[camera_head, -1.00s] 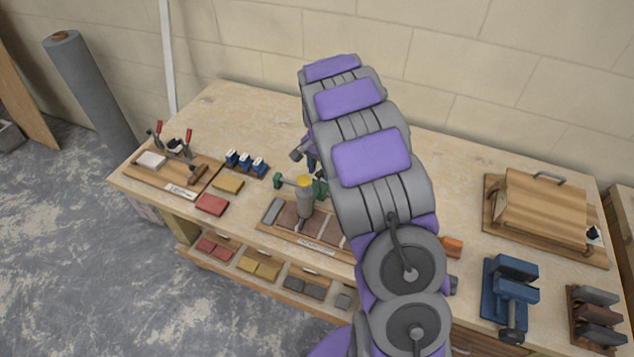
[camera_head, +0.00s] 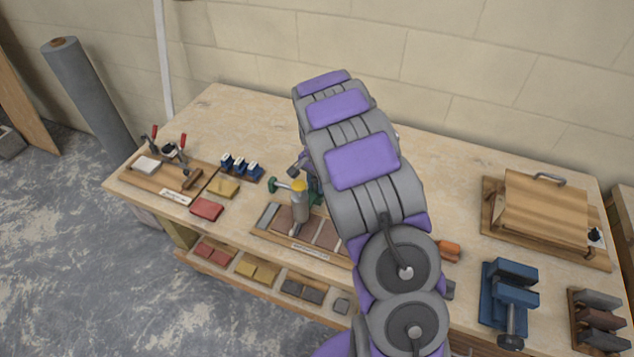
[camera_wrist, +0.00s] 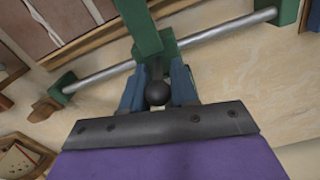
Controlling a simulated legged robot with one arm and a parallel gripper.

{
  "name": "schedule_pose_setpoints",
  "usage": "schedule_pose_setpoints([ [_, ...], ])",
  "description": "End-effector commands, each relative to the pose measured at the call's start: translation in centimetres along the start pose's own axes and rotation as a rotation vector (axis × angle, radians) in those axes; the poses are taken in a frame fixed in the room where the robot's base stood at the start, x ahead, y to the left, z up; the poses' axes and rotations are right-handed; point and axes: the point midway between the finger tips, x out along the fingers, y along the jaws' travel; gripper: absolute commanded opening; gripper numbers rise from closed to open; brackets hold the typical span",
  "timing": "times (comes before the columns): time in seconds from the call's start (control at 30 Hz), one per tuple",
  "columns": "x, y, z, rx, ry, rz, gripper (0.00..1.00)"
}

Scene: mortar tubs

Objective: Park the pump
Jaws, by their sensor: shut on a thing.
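My gripper (camera_wrist: 157,88) has its two blue fingers closed around a green fitting with a dark ball at its base. This fitting belongs to a green clamp-like tool (camera_wrist: 148,35) with a steel bar (camera_wrist: 215,33) and green end blocks. In the head view one green end (camera_head: 273,186) shows left of my arm. A grey cylinder with a yellow cap (camera_head: 300,205) stands upright over the tray of brown tiles (camera_head: 327,235). I cannot tell which of these is the pump. My arm hides most of the gripper in the head view.
On the left are a board with red-handled clamps (camera_head: 137,180), blue blocks (camera_head: 241,168), and yellow and red blocks. On the right are a lidded wooden box (camera_head: 540,215), a blue vise-like tool (camera_head: 510,295) and a rack (camera_head: 597,320). The back of the bench is clear.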

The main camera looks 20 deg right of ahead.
Motion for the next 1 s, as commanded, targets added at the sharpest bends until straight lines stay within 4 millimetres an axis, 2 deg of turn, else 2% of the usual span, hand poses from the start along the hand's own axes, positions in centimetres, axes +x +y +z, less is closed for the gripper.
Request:
schedule_pose_setpoints([
  [0.03, 0.0, -0.1, 0.1, -0.001, 0.002, 0.0, 0.12],
  [0.17, -0.1, -0.3, 0.4, -0.002, 0.004, 0.002, 0.0],
  [0.6, -0.1, -0.1, 0.5, 0.001, -0.007, 0.001, 0.0],
  [0.77, -0.5, -2.4, 1.0, -0.002, -0.005, 0.001, 0.0],
  [1.0, -0.4, -7.1, 2.0, -0.002, -0.005, 0.001, 0.0],
])
